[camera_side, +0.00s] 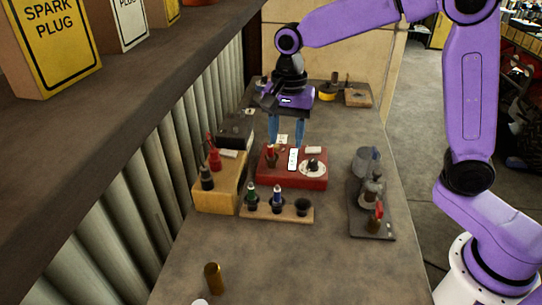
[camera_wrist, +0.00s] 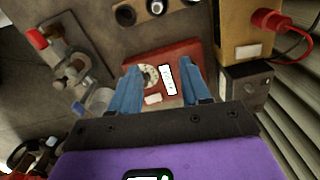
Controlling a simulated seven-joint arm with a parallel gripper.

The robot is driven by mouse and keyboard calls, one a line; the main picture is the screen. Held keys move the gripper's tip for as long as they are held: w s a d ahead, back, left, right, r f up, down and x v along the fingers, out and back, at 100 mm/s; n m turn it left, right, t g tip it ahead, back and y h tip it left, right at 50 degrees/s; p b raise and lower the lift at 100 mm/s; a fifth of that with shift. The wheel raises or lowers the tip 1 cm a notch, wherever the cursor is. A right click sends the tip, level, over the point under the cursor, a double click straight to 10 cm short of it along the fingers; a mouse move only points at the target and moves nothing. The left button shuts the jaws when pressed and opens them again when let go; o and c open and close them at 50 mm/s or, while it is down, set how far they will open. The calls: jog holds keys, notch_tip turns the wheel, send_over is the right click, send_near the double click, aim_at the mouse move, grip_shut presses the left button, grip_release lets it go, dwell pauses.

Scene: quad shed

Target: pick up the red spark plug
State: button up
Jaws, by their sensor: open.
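A small dark plug with a red top (camera_side: 271,153), which looks like the red spark plug, stands upright at the left of the red block (camera_side: 318,183). I cannot pick this plug out in the wrist view; the right finger may hide it. My gripper (camera_side: 286,143) points down with its blue fingers apart and empty, over the back of the red block. In the wrist view my gripper (camera_wrist: 161,85) spans the red block (camera_wrist: 185,50), with a white card and a round pale dial showing between or beyond the fingers.
A wooden rack (camera_side: 262,214) in front holds a green and a blue plug; its right socket looks empty. A yellow box (camera_side: 215,201) with red and black connectors stands left. A grey tray (camera_side: 372,230) with metal parts lies right. A brass cylinder (camera_side: 213,278) stands on the open bench in front.

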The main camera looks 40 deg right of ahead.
aim_at(271, 153)
jog(key=w+m, duration=0.2)
jog(key=w, duration=0.1)
jog(key=w+d+m, duration=0.1)
jog(key=w+m, duration=0.1)
jog(key=m, duration=0.1)
jog(key=w+f+m, duration=0.1)
jog(key=w+m, duration=0.2)
jog(key=shift+w+d, duration=0.25)
jog(key=shift+w, duration=0.05)
jog(key=shift+w+f+m, duration=0.1)
jog(key=shift+f+m, duration=0.2)
jog(key=shift+f, duration=0.15)
jog(key=shift+d+f, duration=0.15)
jog(key=shift+f, duration=1.5)
jog(key=shift+d+f, duration=0.1)
jog(key=shift+f, duration=1.55)
grip_shut()
